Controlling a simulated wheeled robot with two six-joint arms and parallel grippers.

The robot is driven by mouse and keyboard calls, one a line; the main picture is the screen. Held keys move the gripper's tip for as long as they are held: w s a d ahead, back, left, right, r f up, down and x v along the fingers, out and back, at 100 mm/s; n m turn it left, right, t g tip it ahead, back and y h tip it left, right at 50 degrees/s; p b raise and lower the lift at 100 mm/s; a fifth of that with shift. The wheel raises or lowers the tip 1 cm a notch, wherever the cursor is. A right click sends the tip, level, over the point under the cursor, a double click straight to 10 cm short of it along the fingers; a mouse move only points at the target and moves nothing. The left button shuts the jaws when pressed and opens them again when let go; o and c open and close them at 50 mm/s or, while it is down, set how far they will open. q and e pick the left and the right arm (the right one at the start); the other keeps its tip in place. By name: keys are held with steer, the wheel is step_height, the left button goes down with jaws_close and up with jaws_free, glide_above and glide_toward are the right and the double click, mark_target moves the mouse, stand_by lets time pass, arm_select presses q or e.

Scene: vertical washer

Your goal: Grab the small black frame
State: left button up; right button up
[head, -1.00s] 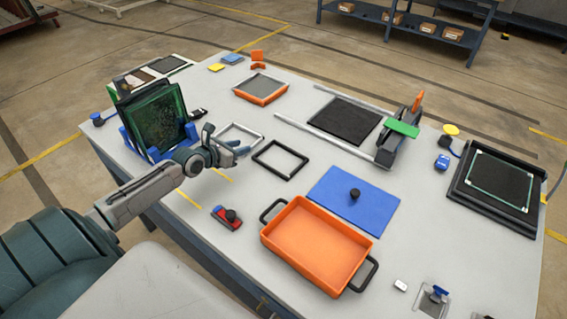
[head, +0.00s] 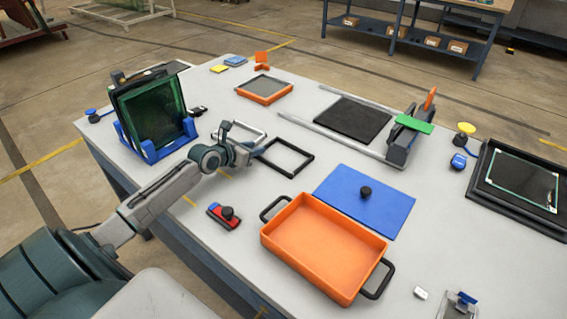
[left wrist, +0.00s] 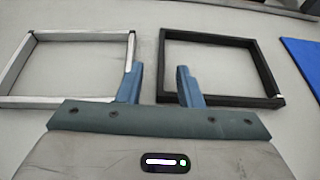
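The small black frame (head: 287,157) lies flat on the table, just right of my left gripper (head: 257,155). In the left wrist view the black frame (left wrist: 222,40) is at the upper right. My left gripper (left wrist: 160,86) is open, with blue fingers apart. I cannot tell whether either finger touches. My right gripper is not in view.
The silver frame (left wrist: 65,101) lies left of the black one. A blue rack (head: 146,153) holds dark green panes behind my left arm. Bare table lies beyond the black frame.

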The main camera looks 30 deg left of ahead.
mark_target(264, 144)
arm_select(q)
steer(key=shift+w, duration=0.4)
steer(key=shift+x, duration=2.3)
steer(key=shift+d+r, duration=0.2)
jaws_close()
